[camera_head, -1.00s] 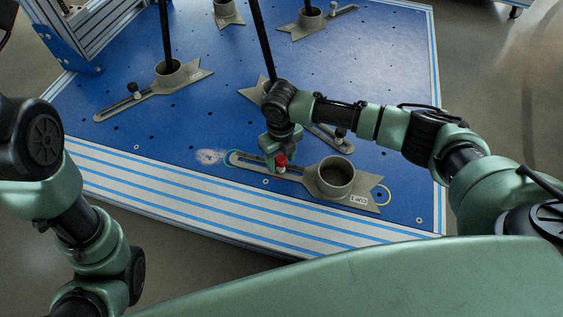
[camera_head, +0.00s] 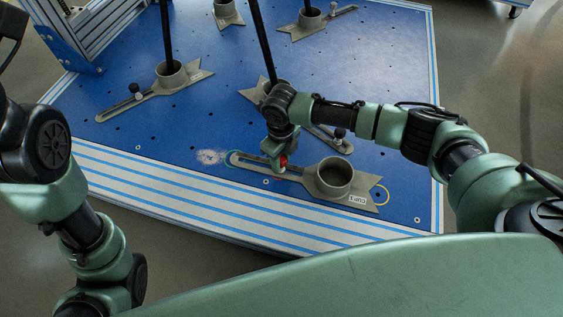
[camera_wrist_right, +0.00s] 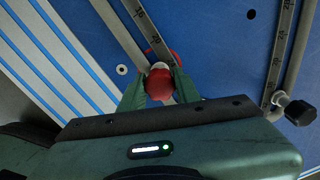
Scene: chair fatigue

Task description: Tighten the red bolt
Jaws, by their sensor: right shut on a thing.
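The red bolt (camera_head: 283,161) stands in the slot of the grey bracket labelled CUP1 (camera_head: 312,178), near the front edge of the blue table. In the right wrist view its round red knob (camera_wrist_right: 159,84) sits between my fingertips. My right gripper (camera_head: 279,163) points down at the bolt and is shut on the knob; in the wrist view the green fingers (camera_wrist_right: 152,90) touch it on both sides. My left gripper is out of view; only part of my left arm shows at the left.
The CUP1 bracket has an empty round cup (camera_head: 335,174). A second bracket with a black knob (camera_head: 340,134) lies just behind, and its knob also shows in the wrist view (camera_wrist_right: 298,110). Other cups with black poles (camera_head: 171,72) stand farther back. The striped front edge (camera_head: 220,205) is clear.

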